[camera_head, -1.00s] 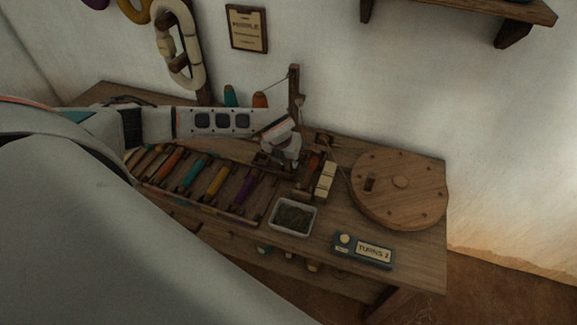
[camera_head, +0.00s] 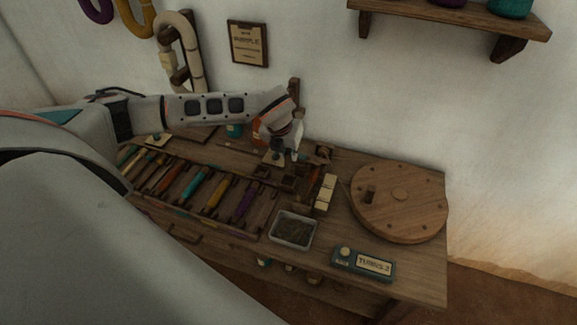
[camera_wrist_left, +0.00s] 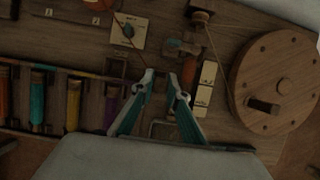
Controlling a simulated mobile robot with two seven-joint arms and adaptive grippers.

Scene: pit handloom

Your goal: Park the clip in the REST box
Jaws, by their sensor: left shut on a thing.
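My left gripper (camera_head: 284,152) is above the bench, left of the cream blocks, and it also shows in the wrist view (camera_wrist_left: 160,84). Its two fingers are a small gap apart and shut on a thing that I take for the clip. The clip is mostly hidden between the fingers, and its shape cannot be made out. Small dark box-like compartments (camera_head: 288,182) lie on the bench just below the gripper. I cannot read a REST label on any of them. My right gripper is not in view.
A rack of coloured bobbins (camera_head: 198,188) lies to the left. Cream blocks (camera_head: 325,194), a round wooden disc (camera_head: 420,212), a grey tray (camera_head: 293,230) and a TURNS counter (camera_head: 363,264) stand to the right and front. A knobbed plate (camera_wrist_left: 129,34) lies beyond the fingers.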

